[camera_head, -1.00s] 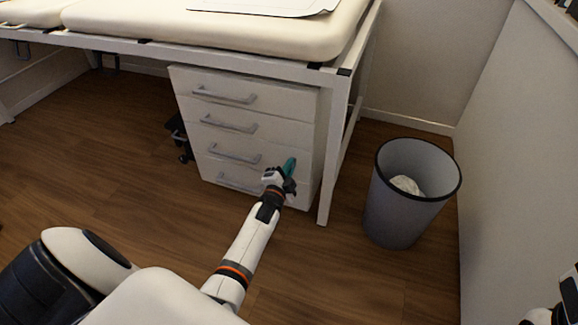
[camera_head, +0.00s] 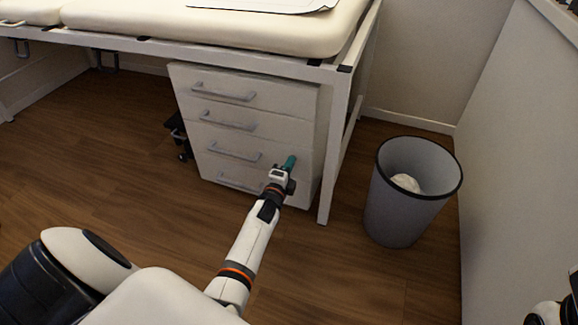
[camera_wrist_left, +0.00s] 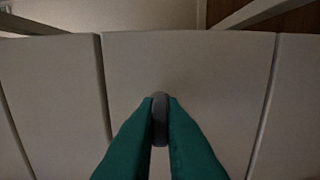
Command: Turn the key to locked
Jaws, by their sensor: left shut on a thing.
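The white drawer cabinet (camera_head: 245,90) stands under the bed frame, its front facing me. My left gripper (camera_head: 290,162) reaches the right part of its lower drawers, with teal fingers. In the left wrist view its two teal fingers (camera_wrist_left: 160,120) are shut on a small grey key (camera_wrist_left: 160,108), one finger on each side. The drawer seams run roughly upright in that view. The key's shaft and the lock face are hidden, so the lock's position cannot be read. Part of my right arm (camera_head: 548,314) shows at the lower right corner; its fingers cannot be made out.
A grey waste bin (camera_head: 400,215) with a crumpled white thing inside stands right of the cabinet. A white bed-frame leg (camera_head: 335,150) rises close to the cabinet's right side. A pale wall or partition (camera_head: 520,150) bounds the right. Wooden floor (camera_head: 100,170) is clear at left.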

